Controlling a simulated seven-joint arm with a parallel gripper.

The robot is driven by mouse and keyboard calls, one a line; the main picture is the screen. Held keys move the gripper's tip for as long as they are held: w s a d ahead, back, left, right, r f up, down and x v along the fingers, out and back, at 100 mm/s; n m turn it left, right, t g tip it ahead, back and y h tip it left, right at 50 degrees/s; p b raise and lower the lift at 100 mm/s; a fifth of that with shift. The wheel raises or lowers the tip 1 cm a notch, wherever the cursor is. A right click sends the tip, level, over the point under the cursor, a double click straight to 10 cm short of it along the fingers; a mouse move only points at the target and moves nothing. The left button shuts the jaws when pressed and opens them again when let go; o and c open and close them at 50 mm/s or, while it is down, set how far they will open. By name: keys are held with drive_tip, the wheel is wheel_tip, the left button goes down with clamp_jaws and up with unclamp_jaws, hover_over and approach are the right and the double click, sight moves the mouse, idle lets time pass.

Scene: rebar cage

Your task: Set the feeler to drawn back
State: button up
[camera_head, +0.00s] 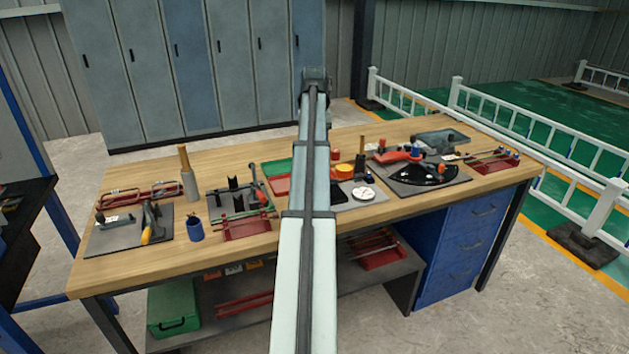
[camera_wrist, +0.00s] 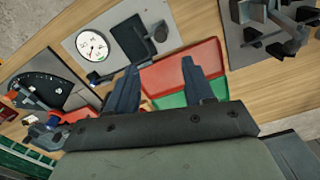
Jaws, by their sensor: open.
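A white dial gauge (camera_wrist: 92,46) lies on a grey plate (camera_wrist: 75,18) in the upper left of the wrist view. Its face also shows in the head view (camera_head: 363,193), right of my arm. A dark block and a small dark lever-like part (camera_wrist: 158,32) stand beside the dial. I cannot make out for certain which part is the feeler or how it is set. My gripper (camera_wrist: 159,67) is open and empty, with its fingers apart over a red and green tray (camera_wrist: 182,66), to the right of the gauge plate. In the head view my arm hides the gripper.
A plate with a black curved scale (camera_wrist: 45,92) and red-handled part lies left in the wrist view. A grey plate with black brackets (camera_wrist: 262,28) is at upper right. Small tools, a blue cup (camera_head: 195,230) and red racks crowd the wooden bench (camera_head: 130,262); its front edge is clearer.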

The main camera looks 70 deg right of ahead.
wheel_tip(320, 180, down, 13)
idle(0.5)
drive_tip(key=shift+c, duration=0.4)
clamp_jaws()
